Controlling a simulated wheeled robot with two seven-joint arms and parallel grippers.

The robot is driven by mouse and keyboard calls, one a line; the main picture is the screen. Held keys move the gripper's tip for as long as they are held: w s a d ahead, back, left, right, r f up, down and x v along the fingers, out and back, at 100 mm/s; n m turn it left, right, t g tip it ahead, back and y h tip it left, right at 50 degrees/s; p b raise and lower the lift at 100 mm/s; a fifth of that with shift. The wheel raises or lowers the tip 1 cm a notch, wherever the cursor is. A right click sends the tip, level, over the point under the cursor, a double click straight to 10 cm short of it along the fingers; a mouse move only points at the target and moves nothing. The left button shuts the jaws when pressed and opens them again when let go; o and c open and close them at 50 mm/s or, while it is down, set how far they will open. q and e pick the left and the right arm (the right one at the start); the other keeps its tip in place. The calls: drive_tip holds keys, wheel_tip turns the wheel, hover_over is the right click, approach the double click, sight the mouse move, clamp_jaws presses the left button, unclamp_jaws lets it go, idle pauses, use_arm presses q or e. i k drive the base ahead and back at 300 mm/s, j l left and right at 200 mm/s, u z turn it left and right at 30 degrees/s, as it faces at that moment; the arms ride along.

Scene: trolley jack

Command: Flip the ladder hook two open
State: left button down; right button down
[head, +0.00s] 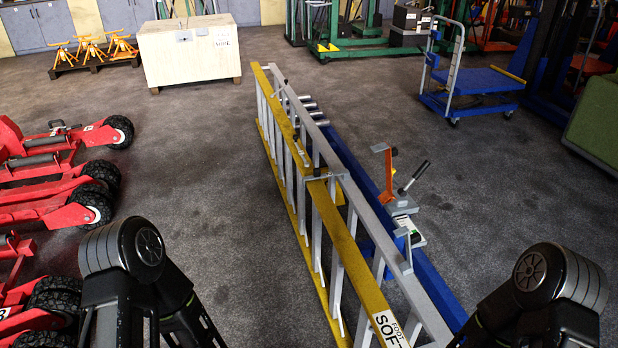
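A long ladder (343,240) with yellow and grey rails lies on its side on the floor in the middle of the head view, running away from me. A grey metal bracket (325,175) sits across its upper rails about midway. Smaller metal fittings show farther along the ladder, one near the middle (301,152) and one near the far end (281,86). I cannot tell which fitting is hook two, or whether it is open. My black arm links show at the bottom left and bottom right, apart from the ladder. Neither gripper shows.
A blue beam (430,275) lies along the ladder's right side, with a grey device with a black-handled lever (408,205) beside it. Red wheeled jacks (65,205) fill the left. A wooden crate (188,52) and blue trolley (472,80) stand behind. Floor left of the ladder is clear.

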sight(345, 173)
drive_tip(key=i+j+z, duration=0.25)
drive_tip(key=i+j, duration=0.3)
drive_tip(key=i+j+z, duration=0.15)
drive_tip(key=i+j, duration=0.2)
drive_tip(key=i+j+z, duration=0.15)
drive_tip(key=i+j, duration=0.15)
drive_tip(key=i+j+z, duration=0.15)
drive_tip(key=j, duration=0.25)
drive_tip(key=i+j+z, duration=0.1)
drive_tip(key=i+j, duration=0.2)
drive_tip(key=j, duration=0.15)
drive_tip(key=i+j+z, duration=0.15)
drive_tip(key=j, duration=0.25)
drive_tip(key=i, duration=0.1)
